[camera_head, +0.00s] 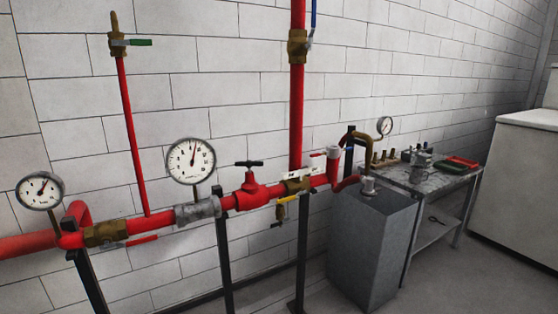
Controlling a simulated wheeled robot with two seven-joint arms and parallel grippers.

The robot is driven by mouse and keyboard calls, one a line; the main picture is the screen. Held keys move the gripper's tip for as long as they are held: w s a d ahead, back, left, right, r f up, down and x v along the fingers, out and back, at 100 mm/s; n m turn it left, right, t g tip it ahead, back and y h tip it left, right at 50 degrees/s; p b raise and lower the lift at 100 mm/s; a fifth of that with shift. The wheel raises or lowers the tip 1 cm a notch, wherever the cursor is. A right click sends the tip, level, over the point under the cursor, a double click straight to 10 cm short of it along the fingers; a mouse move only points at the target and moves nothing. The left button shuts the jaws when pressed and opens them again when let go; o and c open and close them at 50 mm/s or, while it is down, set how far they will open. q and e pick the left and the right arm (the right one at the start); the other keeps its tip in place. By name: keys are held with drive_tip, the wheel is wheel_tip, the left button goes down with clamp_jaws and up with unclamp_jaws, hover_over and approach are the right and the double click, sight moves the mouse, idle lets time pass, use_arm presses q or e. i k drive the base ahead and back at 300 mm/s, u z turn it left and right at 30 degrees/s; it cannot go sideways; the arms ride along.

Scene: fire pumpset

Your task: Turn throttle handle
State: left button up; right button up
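A red horizontal pipe (152,226) runs across the view at mid height in front of a brick wall. On it sits a red valve (250,190) with a black crossbar handle (249,164) on top, standing clear of other parts. To its right is a brass valve (297,186) with a white lever (301,175) lying roughly along the pipe. A yellow handle (286,199) shows just below it. A red lever (141,240) lies under the pipe at the left. I cannot tell which of these is the throttle handle. Neither gripper is in view.
Two round gauges, one large (190,160) and one smaller (40,190), stand above the pipe. Dark posts support it from the floor. A grey box (370,245) and a workbench (425,180) with tools stand at the right. A white cabinet (515,185) is at the far right.

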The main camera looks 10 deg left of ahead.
sight(249, 164)
drive_tip(key=z, duration=0.25)
drive_tip(key=i, duration=0.85)
drive_tip(key=u, duration=0.15)
